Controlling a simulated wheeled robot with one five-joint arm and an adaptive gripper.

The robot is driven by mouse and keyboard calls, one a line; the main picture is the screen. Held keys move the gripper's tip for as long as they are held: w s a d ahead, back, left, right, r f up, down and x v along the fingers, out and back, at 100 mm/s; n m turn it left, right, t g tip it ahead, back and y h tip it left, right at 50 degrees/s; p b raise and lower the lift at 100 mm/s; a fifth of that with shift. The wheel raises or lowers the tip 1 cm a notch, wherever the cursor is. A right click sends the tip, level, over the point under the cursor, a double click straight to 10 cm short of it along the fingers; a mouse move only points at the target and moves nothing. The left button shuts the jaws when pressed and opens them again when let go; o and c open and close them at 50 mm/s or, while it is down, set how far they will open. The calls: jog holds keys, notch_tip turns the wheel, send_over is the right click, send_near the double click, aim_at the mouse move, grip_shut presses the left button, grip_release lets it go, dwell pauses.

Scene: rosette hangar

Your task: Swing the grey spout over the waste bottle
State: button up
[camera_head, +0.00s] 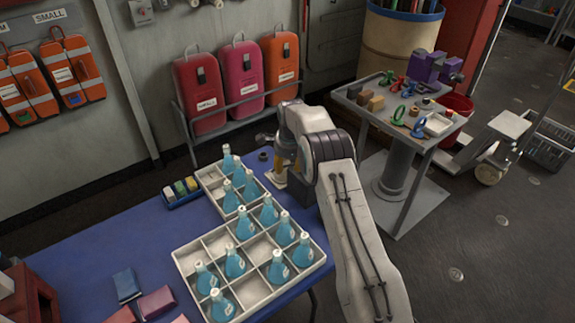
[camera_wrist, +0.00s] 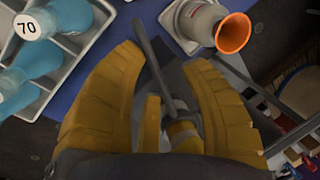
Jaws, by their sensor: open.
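My gripper (camera_wrist: 165,58) is open, with its yellow fingers spread wide in the wrist view. The grey spout (camera_wrist: 153,55), a thin bar, lies between the fingers, with a gap on each side. Its far end points up and left, to the left of the waste bottle. The waste bottle (camera_wrist: 196,17) is pale, with an orange funnel (camera_wrist: 234,33) in its mouth, and sits beyond the right finger. The spout is not above the funnel in this picture. In the head view my gripper (camera_head: 279,168) is low at the blue table's right end; my arm hides much there.
White divided trays (camera_head: 184,262) of blue flasks stand on the blue table (camera_head: 85,258), close to the left of my gripper. A grey cart (camera_head: 425,143) with loose parts stands to the right.

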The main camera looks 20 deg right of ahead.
jog(key=shift+r, duration=0.1)
jog(key=v, duration=1.1)
jog(key=shift+r, duration=0.4)
jog(key=shift+s, duration=0.1)
